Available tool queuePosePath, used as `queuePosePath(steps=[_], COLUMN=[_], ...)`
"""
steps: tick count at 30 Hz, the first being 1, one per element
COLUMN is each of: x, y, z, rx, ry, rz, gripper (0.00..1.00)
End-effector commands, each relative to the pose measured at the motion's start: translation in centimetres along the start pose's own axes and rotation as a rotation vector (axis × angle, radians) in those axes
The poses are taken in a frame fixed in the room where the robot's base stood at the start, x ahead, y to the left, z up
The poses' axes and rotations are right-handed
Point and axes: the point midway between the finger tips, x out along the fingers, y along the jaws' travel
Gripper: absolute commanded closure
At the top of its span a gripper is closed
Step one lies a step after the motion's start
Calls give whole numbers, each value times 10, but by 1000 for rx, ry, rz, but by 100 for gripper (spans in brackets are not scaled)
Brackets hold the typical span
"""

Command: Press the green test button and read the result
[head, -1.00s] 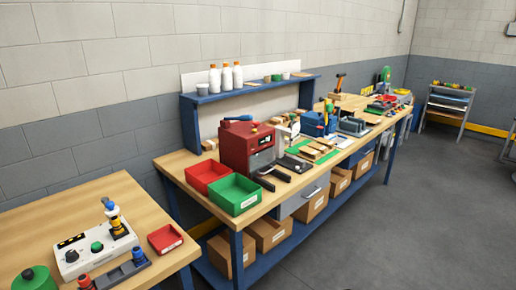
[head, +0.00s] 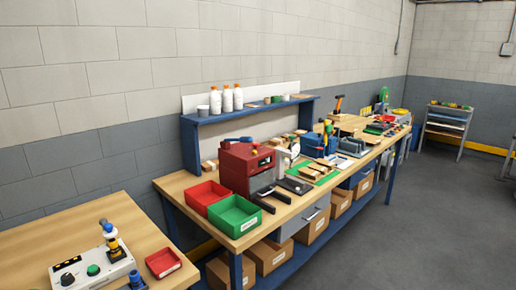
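A white test box (head: 112,270) sits on the near-left wooden table, cut off by the bottom edge of the head view. On its top are a green button (head: 93,270), a black knob (head: 67,279) and a small dark display (head: 67,263) with orange marks too small to read. A black-and-yellow piece with a blue and white upper part (head: 110,236) stands upright at the back right of the box. My gripper is not in view, and nothing visible touches the button.
A red tray (head: 163,263) lies right of the box, near a blue-topped piece (head: 137,280) at the bottom edge. A longer bench holds a red bin (head: 203,195), a green bin (head: 236,216) and a red machine (head: 246,166). Open floor (head: 400,230) lies at right.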

Motion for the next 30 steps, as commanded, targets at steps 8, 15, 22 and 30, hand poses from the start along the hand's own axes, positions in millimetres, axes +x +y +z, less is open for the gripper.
queuePosePath(steps=[8,15,22,30], x=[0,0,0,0], y=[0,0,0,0], z=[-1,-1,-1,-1], rx=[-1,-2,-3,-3], ry=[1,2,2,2], rz=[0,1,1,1], gripper=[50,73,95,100])
